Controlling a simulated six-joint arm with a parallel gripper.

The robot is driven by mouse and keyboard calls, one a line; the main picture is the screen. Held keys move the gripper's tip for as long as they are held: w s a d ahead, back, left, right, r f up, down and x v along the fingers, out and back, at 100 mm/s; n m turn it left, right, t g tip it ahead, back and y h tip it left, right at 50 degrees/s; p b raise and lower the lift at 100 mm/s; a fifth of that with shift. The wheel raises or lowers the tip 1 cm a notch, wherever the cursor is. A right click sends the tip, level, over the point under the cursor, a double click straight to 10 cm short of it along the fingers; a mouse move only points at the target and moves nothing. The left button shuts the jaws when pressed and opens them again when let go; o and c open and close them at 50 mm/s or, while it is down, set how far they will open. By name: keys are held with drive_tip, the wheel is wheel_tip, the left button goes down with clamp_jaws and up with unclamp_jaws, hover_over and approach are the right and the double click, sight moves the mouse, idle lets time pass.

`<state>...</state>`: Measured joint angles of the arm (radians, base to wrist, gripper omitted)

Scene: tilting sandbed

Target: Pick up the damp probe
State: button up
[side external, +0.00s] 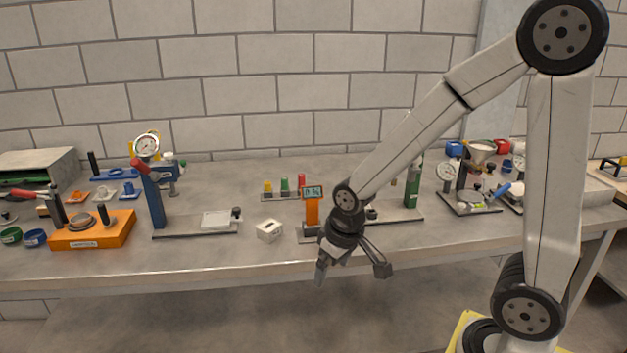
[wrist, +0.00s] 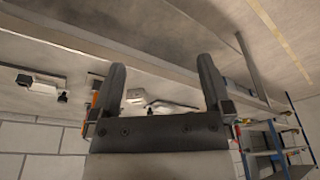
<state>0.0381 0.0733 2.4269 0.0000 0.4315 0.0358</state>
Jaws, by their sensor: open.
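My gripper (side external: 352,268) hangs in front of the bench's front edge, its two fingers spread wide with nothing between them. In the wrist view my gripper (wrist: 162,82) is also open and empty. An orange upright device with a small display (side external: 312,208) stands on the bench just behind and left of my wrist, apart from the fingers. It may be the damp probe, but I cannot tell for sure. My wrist hides part of its base. A sliver of orange (wrist: 96,98) shows behind the left finger in the wrist view.
A small white block (side external: 269,231) sits left of the orange device. Coloured pegs (side external: 285,186) and a green upright (side external: 412,186) stand behind. A blue post stand (side external: 152,195) and orange box (side external: 93,232) are farther left. The space before the bench is clear.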

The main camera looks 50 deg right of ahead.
drive_tip(key=w+d+r+m+g, duration=0.1)
drive_tip(key=w+d+r+m, duration=0.1)
drive_tip(key=w+d, duration=0.4)
drive_tip(key=w+d+r+m, duration=0.1)
drive_tip(key=w+d+m, duration=0.15)
drive_tip(key=w, duration=0.55)
wheel_tip(320, 180, up, 2)
drive_tip(key=m+g, duration=0.1)
drive_tip(key=m, duration=0.3)
hover_over(312, 191)
drive_tip(key=shift+a+n, duration=0.25)
drive_tip(key=shift+a, duration=0.2)
drive_tip(key=shift+d+r, duration=0.1)
drive_tip(key=shift+d, duration=0.35)
drive_tip(key=shift+f, duration=3.9)
drive_tip(key=c, duration=0.9)
